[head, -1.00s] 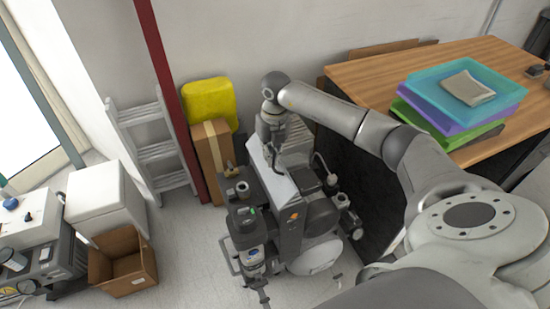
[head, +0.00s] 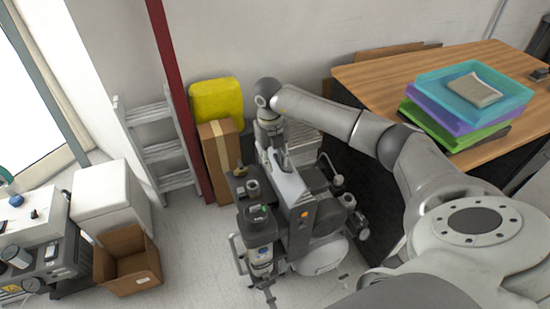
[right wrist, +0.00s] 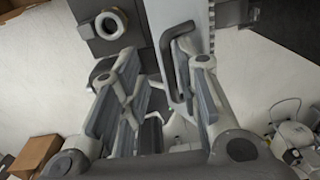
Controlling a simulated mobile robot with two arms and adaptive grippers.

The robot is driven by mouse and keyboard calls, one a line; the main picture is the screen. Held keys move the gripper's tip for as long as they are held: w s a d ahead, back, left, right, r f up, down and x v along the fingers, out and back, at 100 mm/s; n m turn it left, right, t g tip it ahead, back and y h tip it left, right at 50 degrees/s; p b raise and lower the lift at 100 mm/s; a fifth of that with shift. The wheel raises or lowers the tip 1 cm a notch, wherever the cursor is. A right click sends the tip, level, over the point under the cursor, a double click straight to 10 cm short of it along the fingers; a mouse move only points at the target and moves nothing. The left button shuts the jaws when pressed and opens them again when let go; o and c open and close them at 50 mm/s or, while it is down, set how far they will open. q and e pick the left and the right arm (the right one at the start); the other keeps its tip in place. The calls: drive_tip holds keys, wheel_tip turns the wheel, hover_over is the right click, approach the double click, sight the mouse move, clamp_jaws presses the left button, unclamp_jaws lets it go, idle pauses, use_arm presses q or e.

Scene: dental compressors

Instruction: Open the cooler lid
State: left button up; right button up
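A white box with a flat top (head: 108,190), which looks like the cooler, stands on the floor at the left in the head view. Its lid looks shut. My right gripper (head: 280,160) is well to the right of it, over the top end of a grey wheeled machine (head: 292,190). In the right wrist view my right gripper (right wrist: 160,95) has its fingers spread and holds nothing. A dark bent handle (right wrist: 178,75) shows between the fingers, closer to the right one; I cannot tell its depth. My left gripper is not in view.
An open cardboard box (head: 128,262) sits in front of the white box. A ladder (head: 160,150), a tall carton (head: 220,160) and a red post (head: 178,100) stand by the wall. A wooden table (head: 390,78) with stacked trays is at right. The floor between carton box and machine is clear.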

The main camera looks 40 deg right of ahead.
drive_tip(key=shift+r, duration=0.1)
drive_tip(key=shift+w+a+r, duration=0.1)
drive_tip(key=shift+r, duration=0.05)
use_arm(q)
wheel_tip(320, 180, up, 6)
drive_tip(key=p, duration=0.6)
use_arm(e)
drive_tip(key=w+a+r, duration=0.2)
drive_tip(key=a+r, duration=0.6)
drive_tip(key=shift+a, duration=0.2)
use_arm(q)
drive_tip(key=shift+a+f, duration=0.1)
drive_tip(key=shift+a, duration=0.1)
use_arm(e)
wheel_tip(320, 180, up, 12)
drive_tip(key=shift+a, duration=0.3)
